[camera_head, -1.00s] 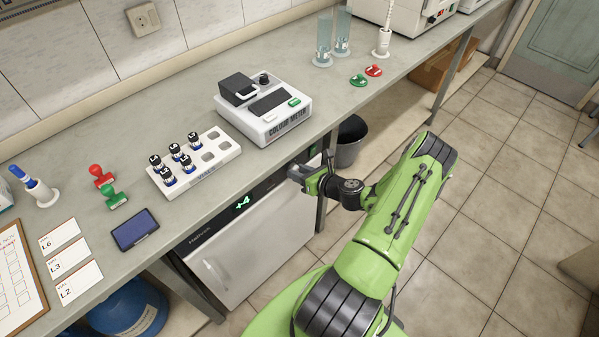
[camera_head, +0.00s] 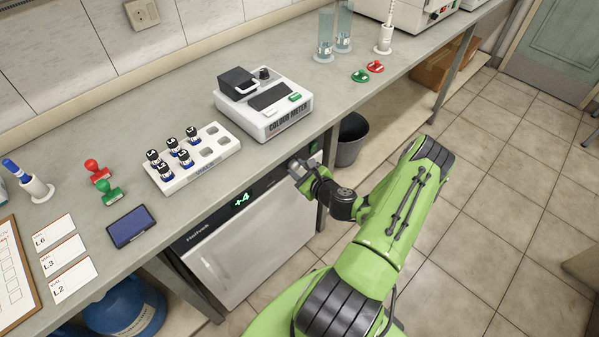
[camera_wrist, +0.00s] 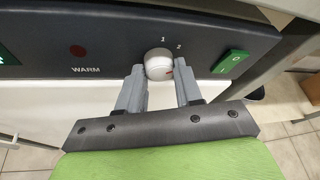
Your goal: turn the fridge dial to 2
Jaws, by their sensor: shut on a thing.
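The fridge (camera_head: 262,240) stands under the bench, with a white door and a dark top panel. Its display (camera_head: 242,199) reads +4. The round white dial (camera_wrist: 158,64) is on the panel in the wrist view, with the figures 1 and 2 printed above and to its upper right. My gripper (camera_wrist: 160,76) is shut on the dial, one finger on each side.
A green rocker switch (camera_wrist: 231,63) is just right of the dial, and a dark red lamp (camera_wrist: 77,51) above WARM is to the left. The bench edge overhangs the panel. A colour meter (camera_head: 264,106) and a vial rack (camera_head: 208,168) stand above. A dark bin (camera_head: 351,140) is beyond the fridge.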

